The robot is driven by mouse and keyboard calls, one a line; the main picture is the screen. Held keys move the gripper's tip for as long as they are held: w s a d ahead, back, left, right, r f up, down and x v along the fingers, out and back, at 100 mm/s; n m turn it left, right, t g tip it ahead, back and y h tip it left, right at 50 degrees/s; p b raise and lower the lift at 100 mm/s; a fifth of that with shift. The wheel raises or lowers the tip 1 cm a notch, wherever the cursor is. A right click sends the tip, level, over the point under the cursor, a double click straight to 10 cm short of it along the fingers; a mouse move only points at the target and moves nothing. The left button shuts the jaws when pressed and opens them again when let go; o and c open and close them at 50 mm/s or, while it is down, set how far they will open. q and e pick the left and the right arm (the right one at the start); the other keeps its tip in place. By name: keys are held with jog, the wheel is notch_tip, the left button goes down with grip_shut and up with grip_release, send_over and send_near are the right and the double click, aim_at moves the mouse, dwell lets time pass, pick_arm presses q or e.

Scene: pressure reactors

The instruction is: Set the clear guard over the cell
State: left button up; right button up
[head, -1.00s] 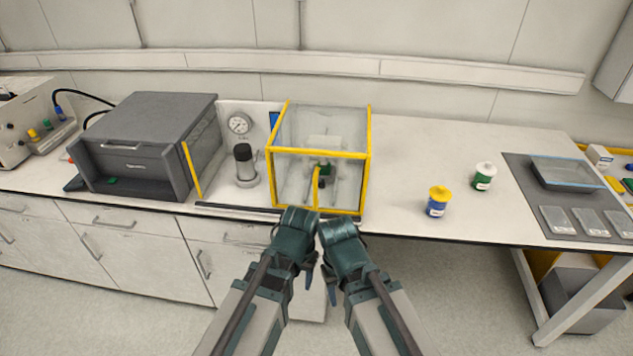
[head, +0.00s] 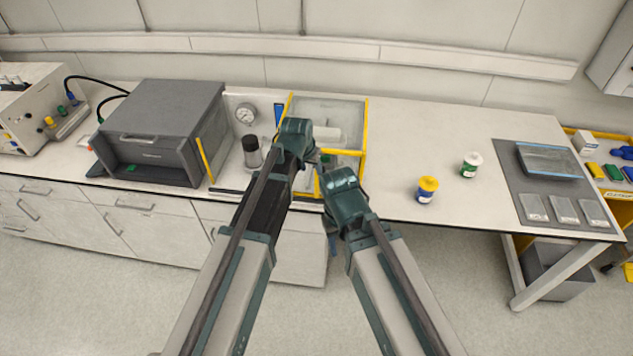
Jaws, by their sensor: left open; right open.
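The clear guard (head: 345,109) is a see-through box with yellow edges, standing on the bench right of a pressure gauge. My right gripper (head: 331,222) is open, lower and nearer, by the bench's front edge. Neither visibly holds anything.
A dark grey oven-like box (head: 160,130) stands left of the cylinder, and a round gauge (head: 245,115) behind it. A grey mat (head: 510,190) with trays lies farther right.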

aim_at(316, 181)
pick_arm(q)
jog(key=b+x, duration=1.2)
jog(key=x, duration=0.1)
jog(key=shift+d+f, duration=0.1)
jog(key=shift+f, duration=0.25)
grip_shut()
dwell(1.0)
